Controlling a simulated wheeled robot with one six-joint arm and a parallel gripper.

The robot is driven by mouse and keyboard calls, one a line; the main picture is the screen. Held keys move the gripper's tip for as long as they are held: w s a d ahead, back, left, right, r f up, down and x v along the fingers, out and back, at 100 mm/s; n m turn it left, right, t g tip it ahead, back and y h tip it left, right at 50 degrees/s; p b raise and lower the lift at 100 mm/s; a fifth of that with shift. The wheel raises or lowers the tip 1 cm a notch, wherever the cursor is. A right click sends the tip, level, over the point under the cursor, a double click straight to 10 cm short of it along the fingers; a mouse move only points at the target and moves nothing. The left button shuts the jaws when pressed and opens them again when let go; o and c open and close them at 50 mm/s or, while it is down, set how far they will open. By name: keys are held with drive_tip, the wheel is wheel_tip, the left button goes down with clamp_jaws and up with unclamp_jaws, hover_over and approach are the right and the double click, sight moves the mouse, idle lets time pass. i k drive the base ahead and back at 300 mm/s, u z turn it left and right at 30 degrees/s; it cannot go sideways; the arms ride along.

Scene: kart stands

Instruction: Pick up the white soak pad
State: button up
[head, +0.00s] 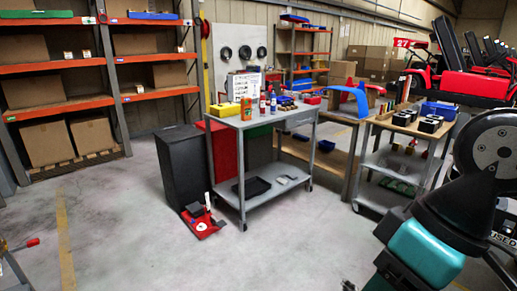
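A pale, flat item (283,180) lies on the lower shelf of the grey cart (262,198), right of a black tray (251,187). It may be the white soak pad, but it is too small to tell. My arm fills the lower right of the head view, with a black link and a teal band. My gripper is not in view, so I cannot see whether it holds anything.
Bottles and boxes crowd the cart's top. Black and red bins (182,165) stand at its left, with a red dustpan (202,225) on the floor. Another loaded cart (385,198) stands right. Orange shelving (60,67) lines the back left. The left foreground floor is mostly clear.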

sight(280, 180)
drive_tip(key=z, duration=0.05)
drive_tip(key=i, duration=2.65)
drive_tip(key=z, duration=0.2)
drive_tip(key=i, duration=2.15)
drive_tip(key=z, duration=0.15)
